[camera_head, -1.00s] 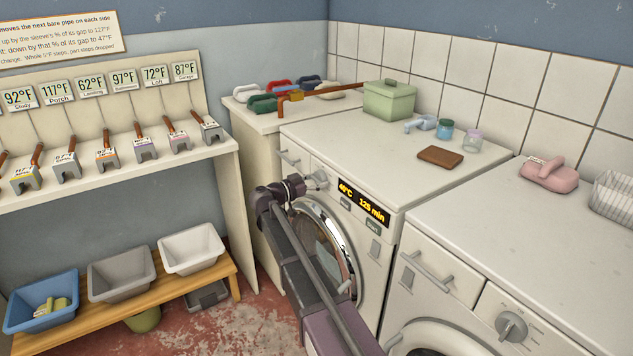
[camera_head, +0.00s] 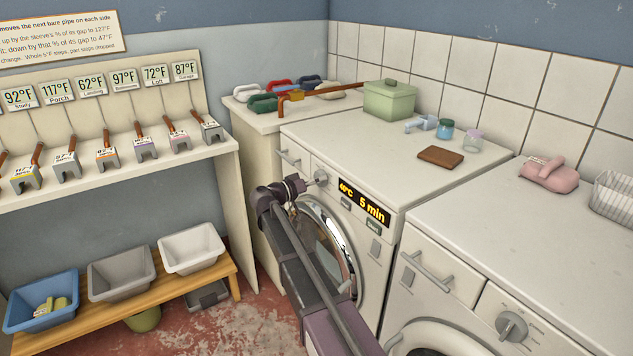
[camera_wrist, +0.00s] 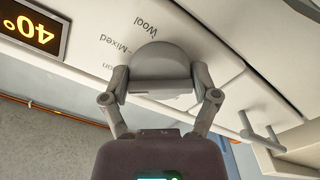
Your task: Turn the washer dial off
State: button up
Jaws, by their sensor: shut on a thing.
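The washer (camera_head: 345,135) is the white front-loader in the middle of the head view. Its dial (camera_head: 321,178) is at the left of its control panel, and its lit display (camera_head: 364,204) reads 40°C and 5 min. My gripper (camera_head: 308,184) is at the dial, partly hidden by my own arm. In the wrist view the grey dial (camera_wrist: 160,62) sits between the two fingers of my gripper (camera_wrist: 160,86), which are shut on it. The labels "Wool" and "Mixed" show beside the dial; another label is partly cut off.
A second white machine with its own dial (camera_head: 511,327) stands at the right. A drawer handle (camera_wrist: 262,132) is close beside the gripped dial. The round door (camera_head: 327,245) lies below my gripper. A green box (camera_head: 389,100) and a brown block (camera_head: 440,157) rest on the washer top.

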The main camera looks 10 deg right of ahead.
jog(key=n, duration=0.5)
jog(key=shift+d+r+n, duration=0.1)
jog(key=shift+d+n, duration=0.05)
jog(key=shift+n, duration=0.15)
jog(key=n, duration=0.4)
jog(key=shift+n, duration=0.4)
jog(key=o, duration=1)
jog(key=shift+s, duration=0.1)
jog(key=v, duration=1.2)
